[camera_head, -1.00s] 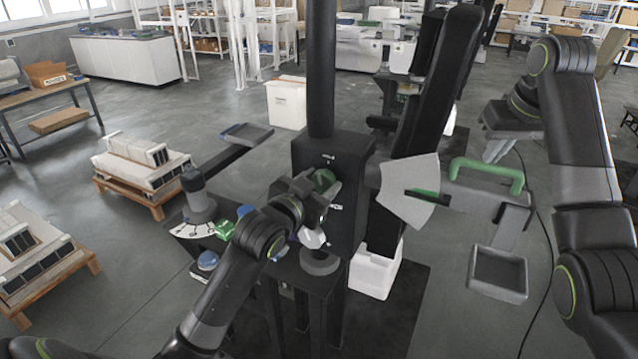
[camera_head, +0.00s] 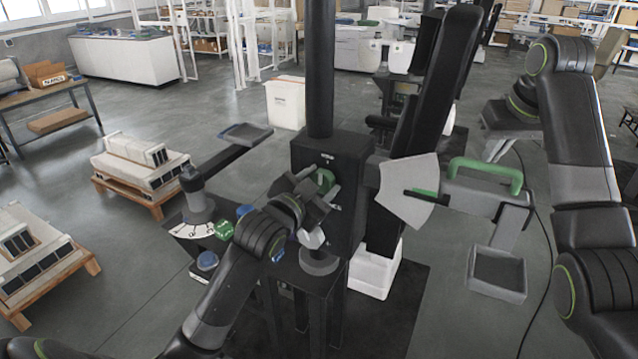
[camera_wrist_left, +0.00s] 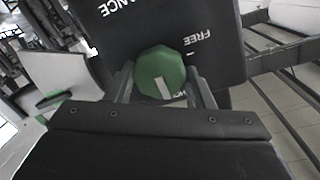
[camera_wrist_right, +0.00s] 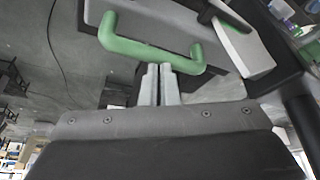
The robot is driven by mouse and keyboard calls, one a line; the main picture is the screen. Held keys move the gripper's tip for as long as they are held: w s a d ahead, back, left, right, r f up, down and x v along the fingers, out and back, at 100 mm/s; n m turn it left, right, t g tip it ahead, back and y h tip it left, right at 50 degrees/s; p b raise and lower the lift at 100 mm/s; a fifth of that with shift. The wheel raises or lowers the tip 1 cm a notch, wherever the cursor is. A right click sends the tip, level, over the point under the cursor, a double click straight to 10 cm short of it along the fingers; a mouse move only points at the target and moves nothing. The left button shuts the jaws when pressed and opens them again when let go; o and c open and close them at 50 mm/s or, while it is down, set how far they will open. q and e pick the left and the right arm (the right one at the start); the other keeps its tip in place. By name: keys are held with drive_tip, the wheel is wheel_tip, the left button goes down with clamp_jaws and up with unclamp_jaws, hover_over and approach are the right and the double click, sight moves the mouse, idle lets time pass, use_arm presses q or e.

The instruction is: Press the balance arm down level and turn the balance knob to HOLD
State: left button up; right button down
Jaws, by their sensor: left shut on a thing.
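The green balance knob (camera_head: 326,181) sits on the dark post box. In the left wrist view the knob (camera_wrist_left: 160,70) has a white mark pointing to the lower edge, near a partly hidden label; "FREE" is printed to its upper right. My left gripper (camera_head: 322,192) has its fingers on both sides of the knob, shut on it. The balance arm's green handle (camera_head: 487,172) is at right, on a grey block. My right gripper (camera_wrist_right: 160,85) has its fingers together, with tips at or very near the handle's bar (camera_wrist_right: 150,52); contact is unclear.
A pale fan-shaped scale (camera_head: 410,205) with a green strip stands beside the post. A grey tray (camera_head: 497,272) hangs at right; another tray (camera_head: 245,133) is at left. A dial with a grey knob (camera_head: 198,205), a green die (camera_head: 225,229) and a blue button (camera_head: 207,260) are left.

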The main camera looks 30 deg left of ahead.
use_arm(q)
drive_tip(key=o, duration=1)
use_arm(e)
drive_tip(key=shift+f, duration=0.1)
use_arm(q)
drive_tip(key=s, duration=1.2)
drive_tip(key=shift+a+r, duration=0.35)
drive_tip(key=shift+r, duration=0.05)
drive_tip(key=shift+r, duration=0.15)
